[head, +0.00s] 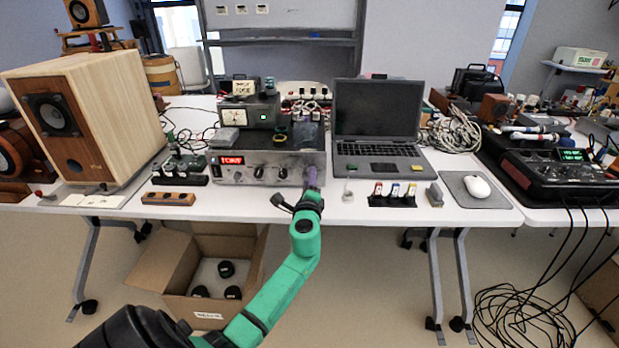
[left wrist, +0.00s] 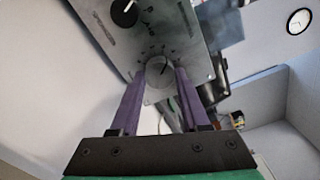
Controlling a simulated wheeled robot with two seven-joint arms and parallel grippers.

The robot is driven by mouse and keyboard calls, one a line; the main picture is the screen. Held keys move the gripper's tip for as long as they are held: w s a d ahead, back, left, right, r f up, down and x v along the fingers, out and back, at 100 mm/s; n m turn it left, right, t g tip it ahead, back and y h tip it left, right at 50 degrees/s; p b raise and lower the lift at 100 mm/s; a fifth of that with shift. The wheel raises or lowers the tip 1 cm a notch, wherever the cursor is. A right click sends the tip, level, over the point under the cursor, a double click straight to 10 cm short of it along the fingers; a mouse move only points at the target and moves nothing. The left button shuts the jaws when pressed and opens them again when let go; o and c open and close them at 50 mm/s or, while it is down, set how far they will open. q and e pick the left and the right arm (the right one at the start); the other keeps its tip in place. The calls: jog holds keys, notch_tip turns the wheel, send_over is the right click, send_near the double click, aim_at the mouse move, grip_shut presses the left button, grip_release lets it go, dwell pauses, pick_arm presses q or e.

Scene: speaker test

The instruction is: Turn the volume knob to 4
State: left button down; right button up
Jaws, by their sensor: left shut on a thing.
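The amplifier (head: 264,178) is a grey unit with a red lit display and a row of knobs, standing on the white table. My left gripper (head: 311,176) is at the right end of its front panel and covers the knob there. In the left wrist view, the purple fingers of my left gripper (left wrist: 161,84) are shut on a round silver volume knob (left wrist: 160,73), one finger on each side. The knob carries a dark pointer line; small marks surround it, but their numbers are too small to read. My right gripper is not in view.
A black knob (left wrist: 124,12) with a white line sits on the same panel. A laptop (head: 378,135) stands right of the amplifier, and a wooden speaker (head: 88,120) stands left. A wooden block (head: 168,198) and small coloured-top parts (head: 393,194) lie near the table's front edge. An open box (head: 205,275) is below.

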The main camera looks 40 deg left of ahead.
pick_arm(q)
jog(key=shift+a+r+m+p, duration=0.15)
jog(key=shift+m+p, duration=0.2)
jog(key=shift+m, duration=0.65)
jog(key=c, duration=0.8)
grip_release()
jog(key=o, duration=0.4)
jog(key=shift+s, duration=0.1)
